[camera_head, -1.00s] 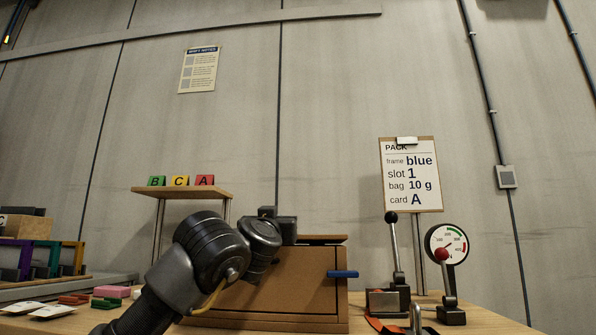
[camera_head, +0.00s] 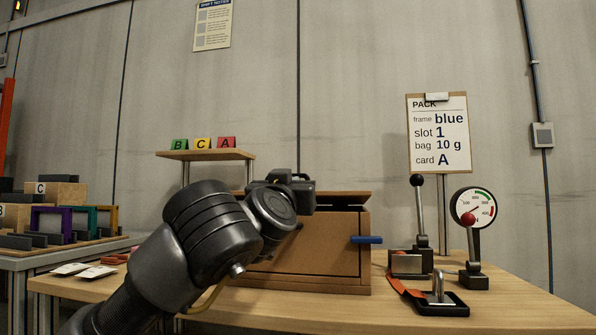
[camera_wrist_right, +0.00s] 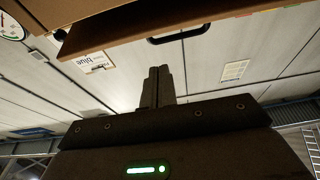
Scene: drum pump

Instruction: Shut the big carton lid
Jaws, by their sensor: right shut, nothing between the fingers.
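The big carton (camera_head: 318,250) stands on the wooden table, with a blue bar (camera_head: 367,239) at its right side. Its brown lid (camera_head: 344,198) lies over the top at a low angle; a dark gap shows beneath it. In the right wrist view, the lid (camera_wrist_right: 235,28) is a brown panel with a dark handle (camera_wrist_right: 180,35). My right gripper (camera_head: 293,186) is above the carton's left part, beside the lid. In its wrist view, its fingers (camera_wrist_right: 158,84) are shut and empty, pointing toward the lid; contact is unclear. My left gripper is out of view.
A lever (camera_head: 420,215), a gauge (camera_head: 475,207) and a black tray with a metal shackle (camera_head: 438,290) stand right of the carton. The PACK sign (camera_head: 438,133) is behind. A shelf (camera_head: 205,156) holds cards B, C, A. The table front right (camera_head: 520,310) is clear.

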